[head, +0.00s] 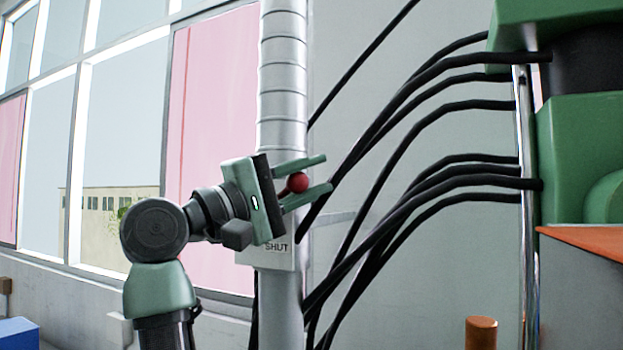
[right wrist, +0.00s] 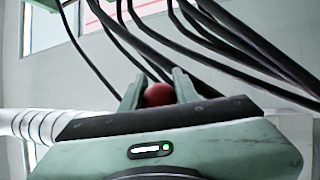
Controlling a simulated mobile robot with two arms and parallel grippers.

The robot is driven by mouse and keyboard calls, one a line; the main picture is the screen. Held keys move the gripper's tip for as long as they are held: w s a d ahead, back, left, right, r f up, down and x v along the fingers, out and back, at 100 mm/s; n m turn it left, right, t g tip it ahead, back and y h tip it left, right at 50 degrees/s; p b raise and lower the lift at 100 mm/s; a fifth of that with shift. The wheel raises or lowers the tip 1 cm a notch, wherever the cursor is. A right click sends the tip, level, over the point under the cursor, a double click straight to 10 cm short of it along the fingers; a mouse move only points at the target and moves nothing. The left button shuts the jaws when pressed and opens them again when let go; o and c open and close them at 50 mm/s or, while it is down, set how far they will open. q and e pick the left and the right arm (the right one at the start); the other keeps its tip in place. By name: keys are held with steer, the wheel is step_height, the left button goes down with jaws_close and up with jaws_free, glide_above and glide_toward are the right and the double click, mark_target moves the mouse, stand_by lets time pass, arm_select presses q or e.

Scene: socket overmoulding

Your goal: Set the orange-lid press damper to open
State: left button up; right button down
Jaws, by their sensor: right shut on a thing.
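A silver ribbed duct (head: 283,110) runs upright in the head view, with a pale plate lettered SHUT (head: 277,253) on it. A red ball knob (head: 297,183) is between the green fingers of my right gripper (head: 328,173), in front of the duct. The gripper is shut on the knob, and the right wrist view also shows the knob (right wrist: 159,94) between the fingers. The rest of the damper lever and its plate is hidden behind the gripper. The green press (head: 580,140) with an orange lid (head: 590,240) stands at the right. My left gripper is not in view.
Several black hoses (head: 430,115) arc from the press past the right side of the duct, close to my fingertips. An orange-brown cylinder (head: 481,333) stands at the bottom. A blue box (head: 18,333) is at the lower left. Windows with pink panels (head: 215,130) are behind.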

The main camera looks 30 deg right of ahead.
mark_target(290, 186)
steer(key=c, duration=1.4)
jaws_free()
steer(key=shift+r, duration=0.1)
steer(key=o, duration=0.3)
steer(key=shift+o, duration=0.2)
steer(key=shift+s+d, duration=0.1)
steer(key=shift+d, duration=0.05)
steer(key=b+v, duration=0.2)
steer(key=v, duration=0.5)
steer(key=shift+a+f+b, duration=0.2)
steer(key=shift+a+b, duration=0.15)
steer(key=shift+a, duration=0.05)
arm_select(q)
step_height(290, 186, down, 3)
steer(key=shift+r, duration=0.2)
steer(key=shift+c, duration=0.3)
